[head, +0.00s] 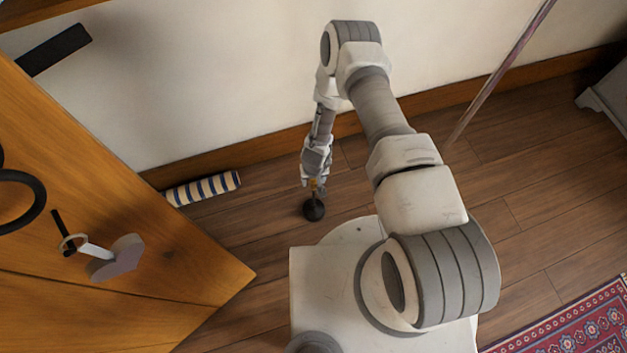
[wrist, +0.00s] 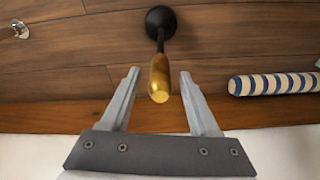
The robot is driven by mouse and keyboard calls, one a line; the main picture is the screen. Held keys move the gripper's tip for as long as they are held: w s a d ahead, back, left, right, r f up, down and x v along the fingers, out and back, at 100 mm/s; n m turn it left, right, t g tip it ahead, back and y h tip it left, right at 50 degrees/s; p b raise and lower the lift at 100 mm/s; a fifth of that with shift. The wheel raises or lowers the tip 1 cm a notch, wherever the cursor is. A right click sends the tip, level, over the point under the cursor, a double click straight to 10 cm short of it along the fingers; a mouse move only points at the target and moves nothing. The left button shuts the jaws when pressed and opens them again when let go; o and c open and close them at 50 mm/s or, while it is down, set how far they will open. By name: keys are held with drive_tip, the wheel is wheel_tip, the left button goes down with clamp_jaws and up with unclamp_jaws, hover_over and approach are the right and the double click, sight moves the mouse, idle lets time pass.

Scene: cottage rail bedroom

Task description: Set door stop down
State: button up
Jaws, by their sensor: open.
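The door stop stands upright on the wooden floor, with a round black base (head: 314,210) and a gold handle (wrist: 159,78) on a thin black stem. In the wrist view its black base (wrist: 160,20) lies beyond my fingertips. My gripper (wrist: 158,72) is open, with one finger on each side of the gold handle and a visible gap on both sides. In the head view my gripper (head: 315,184) points down over the door stop and hides part of the handle.
A blue-and-cream striped roll (head: 203,188) lies on the floor by the baseboard, left of the door stop. A wooden door (head: 150,240) with a hanging heart stands at left. A thin pole (head: 495,75) leans at right. A red patterned rug (head: 580,325) lies lower right.

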drive_tip(key=r+p, duration=0.1)
drive_tip(key=r, duration=0.2)
drive_tip(key=s+r+p, duration=0.1)
drive_tip(key=r, duration=0.6)
drive_tip(key=shift+s+p, duration=0.15)
drive_tip(key=shift+p, duration=0.25)
drive_tip(key=w+r+t+y, duration=0.1)
drive_tip(key=w+r, duration=0.3)
drive_tip(key=r, duration=0.4)
drive_tip(key=w+r, duration=0.4)
drive_tip(key=r, duration=0.4)
wheel_tip(320, 180, up, 18)
drive_tip(key=d+t, duration=0.1)
drive_tip(key=d, duration=0.1)
drive_tip(key=s+d+r+t, duration=0.15)
drive_tip(key=s+r, duration=0.25)
drive_tip(key=r, duration=0.4)
drive_tip(key=s+d+r, duration=0.3)
drive_tip(key=s+r, duration=0.1)
drive_tip(key=r, duration=0.5)
drive_tip(key=s+d+r, duration=0.2)
drive_tip(key=s+r, duration=0.1)
drive_tip(key=s, duration=0.4)
drive_tip(key=s+d+r+m+h, duration=0.1)
drive_tip(key=s+d+r, duration=0.2)
drive_tip(key=s, duration=0.4)
drive_tip(key=shift+r+t, duration=0.3)
drive_tip(key=shift+t, duration=0.05)
